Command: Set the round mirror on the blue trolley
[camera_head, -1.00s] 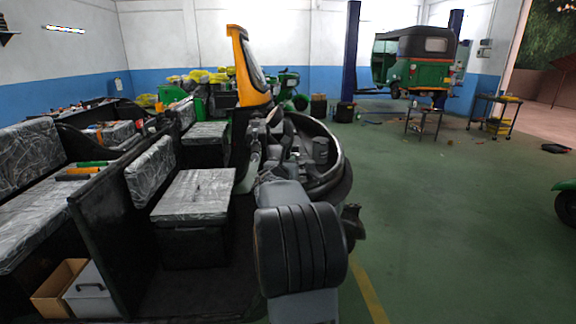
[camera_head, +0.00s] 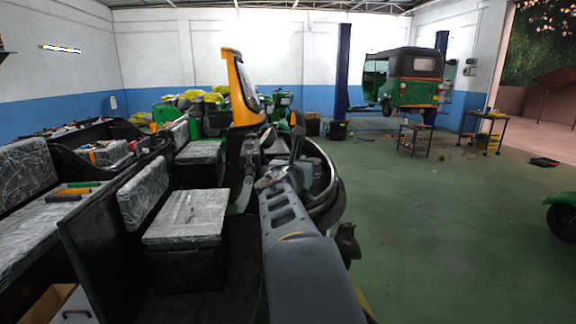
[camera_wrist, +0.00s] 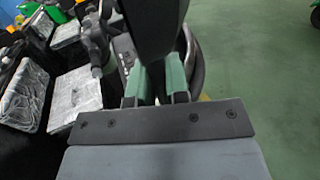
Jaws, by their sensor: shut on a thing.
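My gripper (camera_wrist: 160,88) is shut in the wrist view, its two green-padded fingers on either side of a dark thing (camera_wrist: 152,25). This dark thing rises past the fingertips and is cut off by the top edge. It looks like the back of the round mirror; its reflecting face is hidden. In the head view my arm reaches forward beside the rickshaw handlebar, and a slim dark shape stands up near its end. I cannot pick out a blue trolley in either view.
A black open rickshaw body with plastic-wrapped seats (camera_head: 185,215) fills the left. A yellow-orange windscreen frame (camera_head: 240,85) stands ahead. A green rickshaw (camera_head: 405,80) is raised on a lift. Dark wheeled stands (camera_head: 418,136) and (camera_head: 486,130) are at the back right.

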